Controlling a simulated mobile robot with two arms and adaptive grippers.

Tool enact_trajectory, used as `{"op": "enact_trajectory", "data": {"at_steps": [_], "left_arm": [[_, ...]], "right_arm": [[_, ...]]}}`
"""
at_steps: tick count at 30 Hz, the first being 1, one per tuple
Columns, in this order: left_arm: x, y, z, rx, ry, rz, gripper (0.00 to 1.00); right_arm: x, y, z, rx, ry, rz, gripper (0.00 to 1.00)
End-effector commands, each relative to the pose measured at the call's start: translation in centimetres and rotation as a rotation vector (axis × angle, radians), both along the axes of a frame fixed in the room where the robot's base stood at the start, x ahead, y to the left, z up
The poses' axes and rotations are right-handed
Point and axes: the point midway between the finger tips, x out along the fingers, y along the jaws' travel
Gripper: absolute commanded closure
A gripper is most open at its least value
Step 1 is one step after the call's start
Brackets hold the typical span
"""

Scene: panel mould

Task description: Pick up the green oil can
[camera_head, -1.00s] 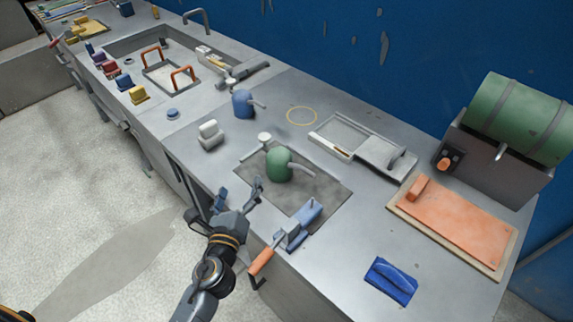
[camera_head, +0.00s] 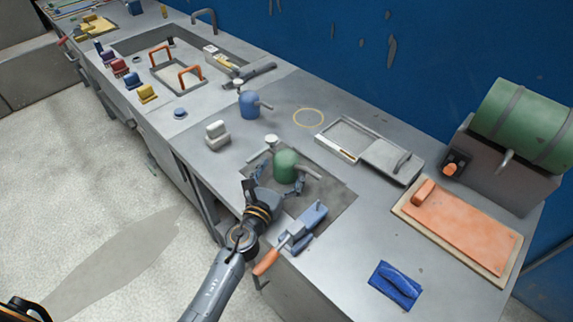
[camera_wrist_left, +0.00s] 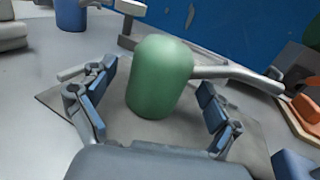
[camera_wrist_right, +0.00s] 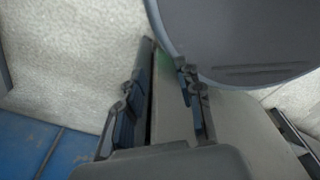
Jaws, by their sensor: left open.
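The green oil can (camera_head: 285,165) stands upright on a dark grey mat (camera_head: 337,193) on the workbench, its grey spout pointing right. My left gripper (camera_head: 276,189) is open at the can's near side. In the left wrist view the can (camera_wrist_left: 160,78) stands between the two blue-padded fingers of the left gripper (camera_wrist_left: 158,108), with gaps on both sides. The right gripper (camera_wrist_right: 160,105) shows only in the right wrist view, its fingers apart with no object held between them.
A clamp-like tool with an orange handle (camera_head: 267,262) lies right of my left gripper. A blue oil can (camera_head: 249,104) and a white block (camera_head: 217,136) stand behind.

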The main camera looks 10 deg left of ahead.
Motion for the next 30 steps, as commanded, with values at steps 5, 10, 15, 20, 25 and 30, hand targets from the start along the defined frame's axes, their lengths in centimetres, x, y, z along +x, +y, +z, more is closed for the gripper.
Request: {"op": "enact_trajectory", "data": {"at_steps": [5,10,15,20,25,30], "left_arm": [[0.0,0.0,0.0,0.0,0.0,0.0,0.1],[0.0,0.0,0.0,0.0,0.0,0.0,0.43],[0.0,0.0,0.0,-0.001,0.0,0.0,0.77],[0.0,0.0,0.1,-0.001,-0.002,0.0,0.81],[0.0,0.0,0.4,0.0,-0.002,0.0,0.81],[0.0,0.0,1.5,-0.001,-0.003,-0.001,0.81]], "right_arm": [[0.0,-0.2,0.0,-0.002,0.001,0.002,0.64],[0.0,-0.2,0.0,-0.002,0.001,0.003,0.64],[-0.1,-0.1,0.0,-0.001,0.001,0.003,0.64],[-0.1,-0.1,0.0,-0.002,0.001,0.004,0.64],[-0.1,-0.1,0.3,-0.002,0.001,0.004,0.64],[-0.1,-0.1,1.3,-0.002,0.001,0.004,0.64]]}}
